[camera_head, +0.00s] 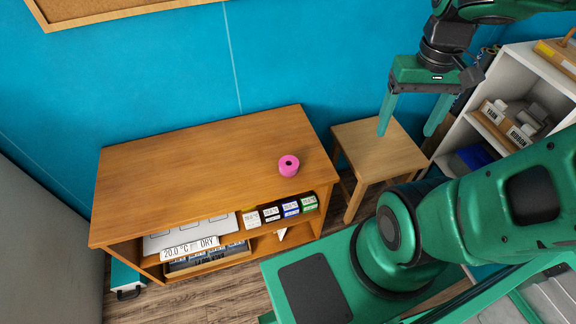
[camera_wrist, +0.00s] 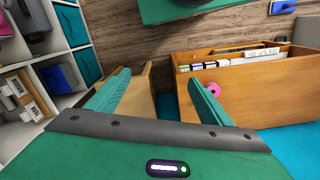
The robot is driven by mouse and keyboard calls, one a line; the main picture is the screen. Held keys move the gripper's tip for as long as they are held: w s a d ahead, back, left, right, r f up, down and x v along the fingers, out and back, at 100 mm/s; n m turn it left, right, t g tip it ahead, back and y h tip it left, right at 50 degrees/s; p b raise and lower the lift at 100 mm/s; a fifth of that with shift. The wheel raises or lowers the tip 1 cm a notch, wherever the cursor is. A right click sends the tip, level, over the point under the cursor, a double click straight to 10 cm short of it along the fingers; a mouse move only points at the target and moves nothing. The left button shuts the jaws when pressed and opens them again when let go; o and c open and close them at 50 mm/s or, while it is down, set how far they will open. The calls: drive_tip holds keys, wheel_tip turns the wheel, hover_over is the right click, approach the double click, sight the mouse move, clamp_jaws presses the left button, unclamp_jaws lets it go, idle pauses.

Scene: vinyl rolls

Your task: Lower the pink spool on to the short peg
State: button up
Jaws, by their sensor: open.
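The pink spool (camera_head: 289,161) rests upright on top of the wooden cabinet (camera_head: 190,165), near its front right part, with a dark hole in its top. It also shows small in the wrist view (camera_wrist: 214,88), right beside one finger. My gripper (camera_head: 407,131) is open and empty, up to the right of the spool and well apart from it, over the wooden stool (camera_head: 375,152). In the wrist view, my gripper (camera_wrist: 159,78) has its fingers wide apart. I cannot make out a short peg in either view.
The cabinet top is otherwise bare. Its shelf holds small labelled boxes (camera_head: 290,208) and a "20.0 °C DRY" sign (camera_head: 190,248). A white shelf unit (camera_head: 510,75) with bins stands at the right. The blue wall (camera_head: 150,80) is behind. The stool's top is clear.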

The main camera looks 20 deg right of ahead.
drive_tip(key=w+a+f+n, duration=0.2)
drive_tip(key=w+f+n, duration=0.3)
drive_tip(key=w, duration=0.4)
drive_tip(key=n, duration=1.5)
hover_over(289, 161)
drive_tip(key=s, duration=0.1)
wheel_tip(289, 161, down, 15)
wheel_tip(289, 161, down, 5)
drive_tip(key=shift+s+f, duration=0.15)
drive_tip(key=shift+f, duration=0.05)
drive_tip(key=shift+a+f, duration=0.15)
drive_tip(key=shift+f, duration=1.2)
drive_tip(key=shift+a+f, duration=0.1)
drive_tip(key=shift+f, duration=1.2)
drive_tip(key=c, duration=1.1)
drive_tip(key=shift+c, duration=0.2)
